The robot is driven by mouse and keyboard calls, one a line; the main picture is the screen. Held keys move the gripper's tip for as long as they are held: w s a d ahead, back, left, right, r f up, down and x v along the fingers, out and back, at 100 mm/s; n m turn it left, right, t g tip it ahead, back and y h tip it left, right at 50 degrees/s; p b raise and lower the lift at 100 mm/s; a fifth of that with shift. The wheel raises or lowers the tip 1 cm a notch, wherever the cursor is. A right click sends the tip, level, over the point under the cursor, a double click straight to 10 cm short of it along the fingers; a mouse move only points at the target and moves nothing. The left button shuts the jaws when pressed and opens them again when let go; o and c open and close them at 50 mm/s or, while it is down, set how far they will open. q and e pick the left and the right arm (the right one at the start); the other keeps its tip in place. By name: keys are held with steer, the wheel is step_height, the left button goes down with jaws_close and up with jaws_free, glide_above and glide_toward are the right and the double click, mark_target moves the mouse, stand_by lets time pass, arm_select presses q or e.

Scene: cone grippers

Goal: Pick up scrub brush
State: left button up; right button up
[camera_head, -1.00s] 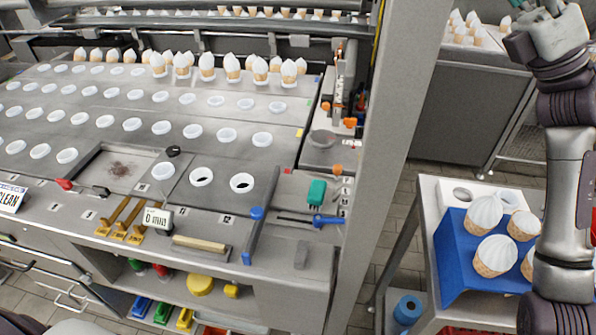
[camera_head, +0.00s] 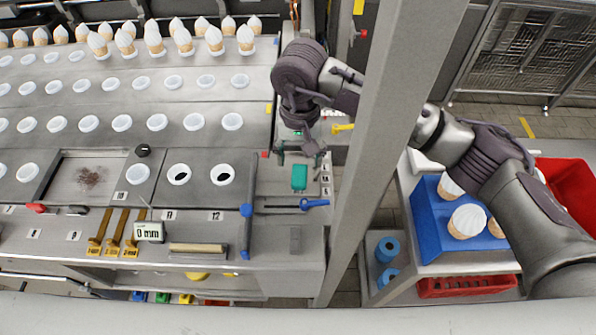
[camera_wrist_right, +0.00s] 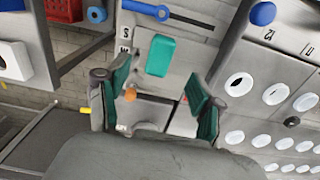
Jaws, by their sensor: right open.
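The teal block that I take for the scrub brush (camera_head: 299,178) lies on the grey counter, right of the dark holes. In the right wrist view it is a rounded teal block (camera_wrist_right: 160,55) lying flat. My right gripper (camera_head: 299,156) is open, and its teal fingers point towards the block from just behind it. In the right wrist view the gripper (camera_wrist_right: 158,72) has the block between and slightly beyond its fingertips. I see no contact. My left gripper is not in view.
A blue-ended rod tool (camera_head: 314,203) lies just in front of the block. A grey post (camera_head: 385,130) rises to the right, near my right arm. An orange knob (camera_wrist_right: 130,94) sits between the fingers.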

mark_target(299, 173)
step_height(299, 173, down, 3)
steer(key=shift+w+a+r+p, duration=0.1)
steer(key=shift+w+r+p, duration=0.05)
steer(key=shift+p, duration=0.15)
steer(key=shift+f+p, duration=0.25)
steer(key=shift+p, duration=0.1)
step_height(299, 173, down, 4)
steer(key=shift+w+r+p, duration=0.1)
steer(key=shift+r+p, duration=0.1)
steer(key=shift+p, duration=0.95)
steer(key=shift+w+f, duration=0.1)
steer(key=shift+f, duration=0.45)
steer(key=c, duration=1.3)
steer(key=shift+o, duration=0.2)
